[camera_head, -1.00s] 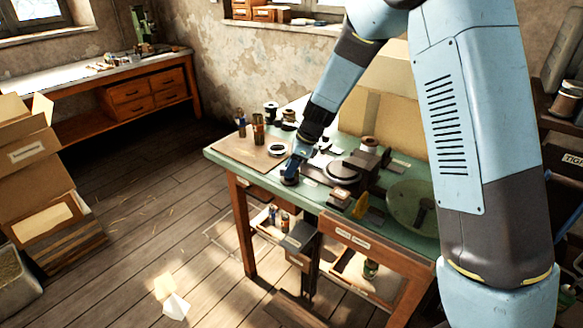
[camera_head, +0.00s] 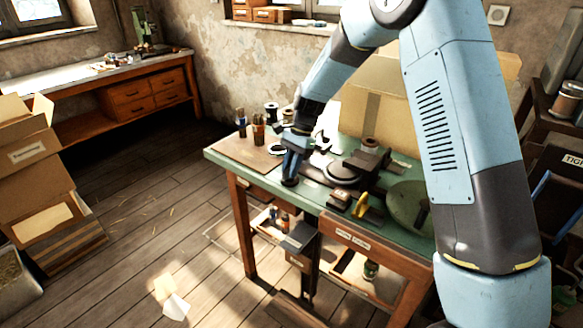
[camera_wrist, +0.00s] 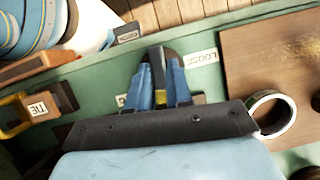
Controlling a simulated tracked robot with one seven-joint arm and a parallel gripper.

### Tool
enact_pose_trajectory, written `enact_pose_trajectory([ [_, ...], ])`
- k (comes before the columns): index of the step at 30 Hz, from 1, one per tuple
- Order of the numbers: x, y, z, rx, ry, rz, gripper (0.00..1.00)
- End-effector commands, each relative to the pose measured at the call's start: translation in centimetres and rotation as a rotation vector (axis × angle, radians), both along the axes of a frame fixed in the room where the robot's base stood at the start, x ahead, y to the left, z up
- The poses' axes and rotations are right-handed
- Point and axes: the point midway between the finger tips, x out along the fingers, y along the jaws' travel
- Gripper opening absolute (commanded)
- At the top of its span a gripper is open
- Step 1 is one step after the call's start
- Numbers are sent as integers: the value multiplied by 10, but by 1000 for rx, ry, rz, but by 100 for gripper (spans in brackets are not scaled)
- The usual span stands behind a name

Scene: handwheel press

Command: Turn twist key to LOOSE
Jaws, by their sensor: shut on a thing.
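The twist key (camera_wrist: 159,72) shows in the wrist view as a dark grip with a yellow mark, on a dark round base. My gripper (camera_wrist: 161,75) is shut on it, with one blue finger on each side. A white label reading LOOSE (camera_wrist: 201,57) lies on the green bench just right of the key. In the head view my gripper (camera_head: 291,168) reaches down to the key's dark base (camera_head: 289,182) near the bench's front-left edge. The fingers hide most of the key there.
In the head view, a dark round press part (camera_head: 343,172) and a yellow piece (camera_head: 362,204) stand to the right on the green bench (camera_head: 312,196).

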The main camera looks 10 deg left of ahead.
Motion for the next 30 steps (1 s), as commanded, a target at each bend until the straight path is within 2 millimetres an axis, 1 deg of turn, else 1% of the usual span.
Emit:
enact_pose_trajectory([
  [30,2,7,0,1,-2,966,0],
])
